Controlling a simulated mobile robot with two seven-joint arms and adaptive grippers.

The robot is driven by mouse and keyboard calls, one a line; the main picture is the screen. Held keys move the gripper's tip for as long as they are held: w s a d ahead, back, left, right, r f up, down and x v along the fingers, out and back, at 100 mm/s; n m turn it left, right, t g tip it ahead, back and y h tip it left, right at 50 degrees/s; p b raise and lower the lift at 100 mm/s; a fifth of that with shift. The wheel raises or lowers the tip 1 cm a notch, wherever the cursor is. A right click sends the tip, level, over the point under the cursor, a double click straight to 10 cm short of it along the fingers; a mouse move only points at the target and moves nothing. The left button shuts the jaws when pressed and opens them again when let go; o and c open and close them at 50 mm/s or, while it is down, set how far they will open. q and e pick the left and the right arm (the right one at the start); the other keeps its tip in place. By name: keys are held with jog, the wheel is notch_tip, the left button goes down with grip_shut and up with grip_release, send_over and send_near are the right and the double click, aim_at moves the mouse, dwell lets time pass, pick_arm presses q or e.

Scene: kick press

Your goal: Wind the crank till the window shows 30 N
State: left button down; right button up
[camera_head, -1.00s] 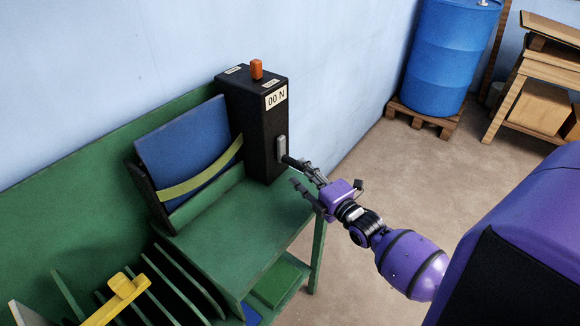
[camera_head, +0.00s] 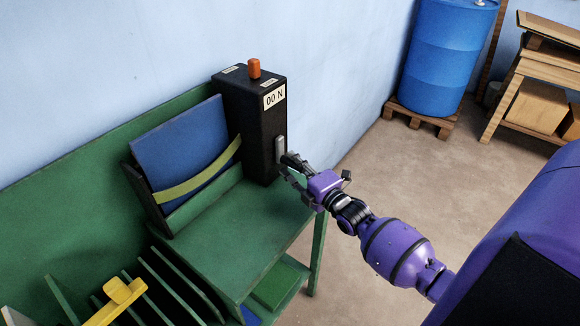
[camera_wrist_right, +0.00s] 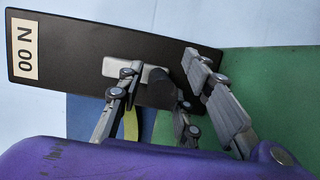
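The black press box (camera_head: 255,125) stands on the green bench, with an orange knob (camera_head: 254,68) on top. Its white window (camera_head: 274,96) reads 00 N; it also shows sideways in the wrist view (camera_wrist_right: 24,48). The crank is a grey arm (camera_head: 280,149) on the box's right face with a dark handle (camera_wrist_right: 181,92) sticking out. My right gripper (camera_head: 291,168) is at the handle, its fingers open on either side of it in the wrist view (camera_wrist_right: 160,90). Contact with the handle cannot be told. My left gripper is out of view.
The green bench (camera_head: 225,235) holds a blue panel (camera_head: 185,145) behind a yellow-green strap, left of the box. A slotted rack with a yellow piece (camera_head: 118,298) is at the lower left. A blue drum (camera_head: 437,55) stands on a pallet at the back right. The floor between is clear.

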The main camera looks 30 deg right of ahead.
grip_shut()
jog(key=shift+f, duration=0.15)
dwell(0.5)
jog(key=shift+o, duration=0.7)
grip_release()
jog(key=shift+o, duration=1)
jog(key=shift+s, duration=0.15)
